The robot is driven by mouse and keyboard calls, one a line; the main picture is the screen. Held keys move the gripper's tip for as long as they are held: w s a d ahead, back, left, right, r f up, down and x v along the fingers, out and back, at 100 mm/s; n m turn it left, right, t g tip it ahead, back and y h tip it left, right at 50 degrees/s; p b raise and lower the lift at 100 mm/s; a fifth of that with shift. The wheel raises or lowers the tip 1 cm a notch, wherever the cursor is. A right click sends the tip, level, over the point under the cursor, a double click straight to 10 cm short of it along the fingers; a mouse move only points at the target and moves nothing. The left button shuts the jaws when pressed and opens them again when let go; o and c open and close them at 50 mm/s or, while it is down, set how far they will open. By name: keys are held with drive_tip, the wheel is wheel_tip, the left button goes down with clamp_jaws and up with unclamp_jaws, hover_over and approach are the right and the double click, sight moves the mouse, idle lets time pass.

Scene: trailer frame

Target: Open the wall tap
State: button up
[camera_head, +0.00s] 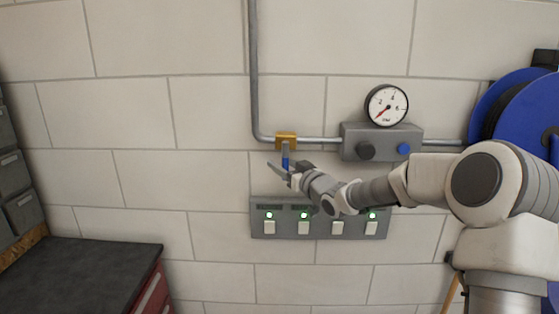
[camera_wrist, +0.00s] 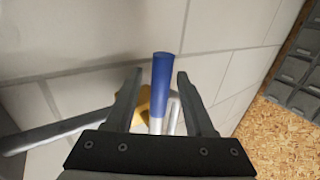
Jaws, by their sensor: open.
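The wall tap has a brass body (camera_head: 286,138) on the grey pipe and a lever with a blue handle (camera_head: 285,158) that hangs straight down. In the wrist view the blue handle (camera_wrist: 162,70) stands between my two open fingers, with its bare metal stem below it and the brass body (camera_wrist: 143,100) behind. My gripper (camera_head: 279,168) is at the lever's lower end. It is open, and in the wrist view gaps show between the handle and each finger (camera_wrist: 158,76).
A grey box with a pressure gauge (camera_head: 387,105) sits on the pipe to the right. A switch panel (camera_head: 320,230) is below. A blue hose reel (camera_head: 520,110) is at far right. A dark-topped cabinet (camera_head: 80,265) stands at lower left. Wall left of the tap is clear.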

drive_tip(key=shift+x, duration=0.85)
clamp_jaws()
idle(0.9)
